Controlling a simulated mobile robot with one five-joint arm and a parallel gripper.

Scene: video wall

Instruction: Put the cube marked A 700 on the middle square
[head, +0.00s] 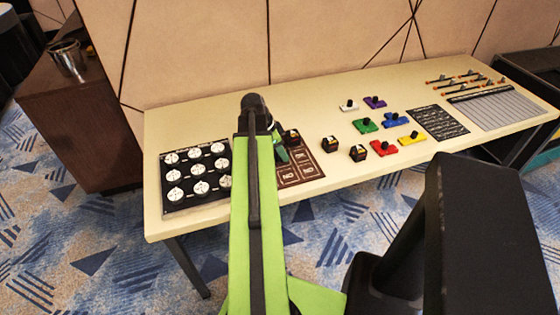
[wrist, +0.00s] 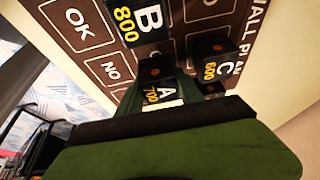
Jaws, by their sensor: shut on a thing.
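The cube marked A 700 (wrist: 158,90) is between the fingers of my gripper (wrist: 150,92), which is shut on it, in the wrist view. It is over the brown board (wrist: 65,60); I cannot tell whether it touches it. The gripper hides the board around and below the cube, so the middle square is not clearly seen. In the head view my gripper (head: 280,152) is over the brown board (head: 300,172), partly behind my arm. The cube marked B 800 (wrist: 128,20) and the cube marked C 600 (wrist: 216,68) are close to the held cube.
A dark cube (head: 291,136) is beside my gripper. Two more dark cubes (head: 330,144) (head: 357,152) stand to the right, near coloured knobbed blocks (head: 365,125). A panel of white dials (head: 198,172) lies left. The table's (head: 230,112) back strip is clear.

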